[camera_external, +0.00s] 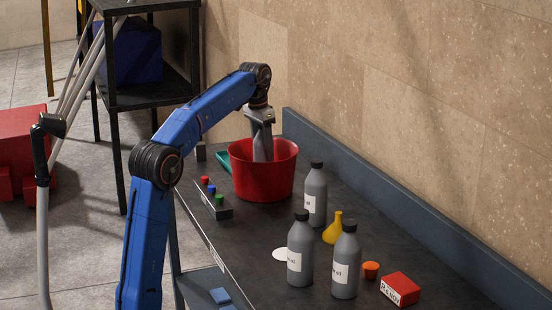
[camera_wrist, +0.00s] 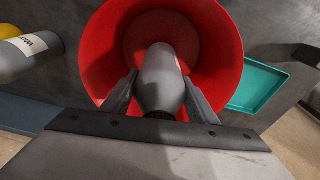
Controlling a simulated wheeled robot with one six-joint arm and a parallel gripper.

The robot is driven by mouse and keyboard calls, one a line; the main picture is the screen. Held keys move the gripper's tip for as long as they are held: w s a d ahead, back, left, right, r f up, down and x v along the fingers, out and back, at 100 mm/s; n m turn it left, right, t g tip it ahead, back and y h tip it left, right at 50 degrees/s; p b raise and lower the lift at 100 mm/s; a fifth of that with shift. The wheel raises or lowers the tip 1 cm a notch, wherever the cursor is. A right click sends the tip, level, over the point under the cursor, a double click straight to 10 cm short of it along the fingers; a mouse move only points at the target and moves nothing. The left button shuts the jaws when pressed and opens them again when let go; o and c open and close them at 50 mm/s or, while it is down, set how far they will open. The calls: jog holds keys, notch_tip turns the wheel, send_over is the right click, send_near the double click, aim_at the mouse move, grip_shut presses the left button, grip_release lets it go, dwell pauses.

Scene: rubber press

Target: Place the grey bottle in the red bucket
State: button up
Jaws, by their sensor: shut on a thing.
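The red bucket (camera_external: 264,178) stands on the dark bench near the wall. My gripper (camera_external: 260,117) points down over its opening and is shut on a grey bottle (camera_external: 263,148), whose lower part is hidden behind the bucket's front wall. In the wrist view, the fingers of my gripper (camera_wrist: 161,80) hold the grey bottle (camera_wrist: 160,72) on both sides. The bottle's far end points into the red bucket (camera_wrist: 98,45), inside the rim. I cannot tell whether it touches the bottom.
Three more grey bottles (camera_external: 315,195) stand right of the bucket, around a yellow flask (camera_external: 332,228). An orange cup (camera_external: 371,270) and red box (camera_external: 401,289) are at front right. A button box (camera_external: 212,205) and teal tray (camera_wrist: 262,85) lie beside the bucket.

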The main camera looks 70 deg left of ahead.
aim_at(263, 156)
jog(key=shift+f, duration=1.55)
jog(key=o, duration=1.6)
jog(key=shift+f, duration=0.15)
jog(key=r, duration=0.4)
jog(key=s+r, duration=0.1)
jog(key=r, duration=0.7)
jog(key=shift+s+d, duration=0.1)
jog(key=shift+s, duration=0.1)
jog(key=shift+r, duration=0.1)
